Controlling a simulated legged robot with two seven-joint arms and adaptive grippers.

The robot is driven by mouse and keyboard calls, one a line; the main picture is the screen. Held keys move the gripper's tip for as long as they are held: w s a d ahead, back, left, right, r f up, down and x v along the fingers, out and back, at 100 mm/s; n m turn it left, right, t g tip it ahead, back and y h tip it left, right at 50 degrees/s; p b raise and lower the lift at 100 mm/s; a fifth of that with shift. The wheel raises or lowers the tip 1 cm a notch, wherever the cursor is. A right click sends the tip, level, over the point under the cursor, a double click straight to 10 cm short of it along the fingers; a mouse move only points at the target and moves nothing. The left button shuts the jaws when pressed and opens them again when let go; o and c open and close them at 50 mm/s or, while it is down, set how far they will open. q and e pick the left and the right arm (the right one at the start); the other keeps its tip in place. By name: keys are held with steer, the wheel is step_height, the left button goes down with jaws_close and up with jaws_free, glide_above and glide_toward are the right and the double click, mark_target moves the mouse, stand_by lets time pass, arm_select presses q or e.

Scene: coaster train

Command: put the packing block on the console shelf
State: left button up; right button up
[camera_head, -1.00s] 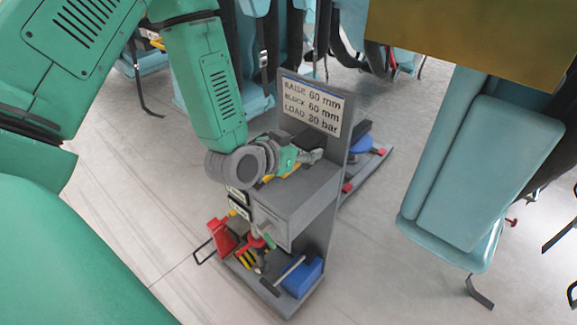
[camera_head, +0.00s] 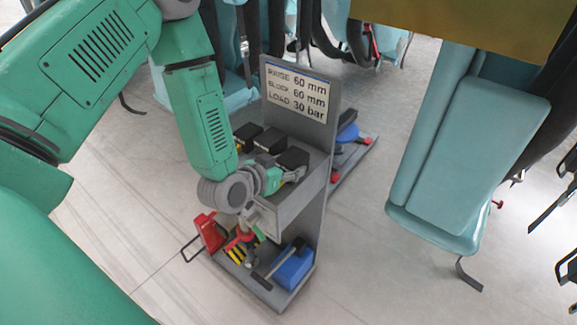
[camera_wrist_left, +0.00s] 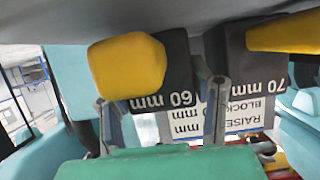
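Several dark packing blocks stand side by side on the grey console shelf (camera_head: 310,190). One is a left block (camera_head: 246,135), one a middle block (camera_head: 270,141), one a right block (camera_head: 293,157). My left gripper (camera_head: 292,177) is low over the shelf at the right block. In the left wrist view, which is upside down, a dark block marked 60 mm (camera_wrist_left: 178,65) with a yellow end (camera_wrist_left: 127,67) lies ahead between my spread fingers, with a gap beside the yellow part. A block marked 70 mm (camera_wrist_left: 270,65) is beside it. My right gripper is out of view.
A sign panel (camera_head: 298,90) rises behind the shelf. The lower tray holds a red item (camera_head: 208,231) and a blue box (camera_head: 294,266). Teal seats (camera_head: 470,150) stand at right and behind. Floor is clear at front right.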

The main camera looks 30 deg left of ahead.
arm_select(q)
steer(key=o, duration=0.4)
steer(key=shift+d+r, duration=0.1)
steer(key=shift+d, duration=0.15)
steer(key=shift+s+d, duration=0.1)
steer(key=p+v, duration=0.2)
steer(key=v, duration=0.8)
steer(key=s+d+f+g, duration=0.2)
steer(key=s+f+g, duration=0.4)
steer(key=s+f, duration=0.2)
steer(key=s+d+f+g+y, duration=0.1)
steer(key=s+d+f+g, duration=0.1)
steer(key=s+f+g, duration=0.5)
steer(key=s+f, duration=0.1)
steer(key=s, duration=0.4)
steer(key=shift+s, duration=0.35)
steer(key=shift+a+f, duration=0.1)
steer(key=shift+f, duration=0.05)
